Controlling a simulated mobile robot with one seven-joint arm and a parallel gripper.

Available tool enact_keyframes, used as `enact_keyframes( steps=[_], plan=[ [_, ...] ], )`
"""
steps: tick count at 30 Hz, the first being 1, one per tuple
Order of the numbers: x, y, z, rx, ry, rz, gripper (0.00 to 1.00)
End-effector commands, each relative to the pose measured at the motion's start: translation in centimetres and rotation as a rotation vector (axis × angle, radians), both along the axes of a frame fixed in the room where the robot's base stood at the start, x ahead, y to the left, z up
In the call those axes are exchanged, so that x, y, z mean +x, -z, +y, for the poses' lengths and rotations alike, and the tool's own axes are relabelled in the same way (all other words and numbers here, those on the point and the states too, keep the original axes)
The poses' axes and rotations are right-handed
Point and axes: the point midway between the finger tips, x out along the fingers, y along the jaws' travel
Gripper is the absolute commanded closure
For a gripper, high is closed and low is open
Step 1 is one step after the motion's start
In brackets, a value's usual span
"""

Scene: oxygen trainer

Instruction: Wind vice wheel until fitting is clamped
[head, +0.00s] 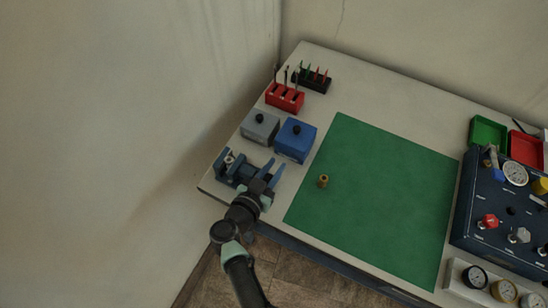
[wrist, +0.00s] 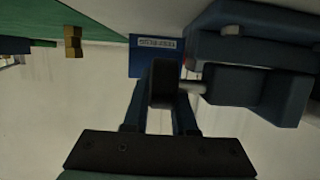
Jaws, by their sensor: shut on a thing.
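The blue vice (head: 232,172) stands at the table's left front corner, and its dark blue body fills the upper right of the wrist view (wrist: 270,95). A small pale piece (head: 229,158) shows at its jaws; I cannot tell if it is the fitting or how tightly it sits. My gripper (head: 273,171) is at the vice's right side. In the wrist view its blue fingers (wrist: 165,86) are shut on a dark block, seemingly the vice wheel (wrist: 165,78), at the end of a grey shaft (wrist: 193,87). The rest of the wheel is hidden.
A brass piece (head: 323,181) stands on the green mat (head: 385,200), which is otherwise bare. Grey (head: 260,127) and blue (head: 295,140) boxes stand behind the vice, with a red tool rack (head: 285,97) beyond. A gauge panel (head: 490,235) is at right.

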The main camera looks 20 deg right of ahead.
Motion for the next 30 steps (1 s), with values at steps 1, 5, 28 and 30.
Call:
enact_keyframes(
  steps=[1, 5, 28, 30],
  plan=[
    [0.0, -0.7, 0.0, 0.014, 0.000, 0.014, 1.00],
    [0.0, -0.4, -0.1, 0.054, 0.001, 0.044, 1.00],
    [-0.1, 0.5, -0.1, 0.098, 0.004, 0.076, 0.62],
    [-0.1, 0.5, -0.1, 0.098, 0.003, 0.075, 0.62]
  ],
)
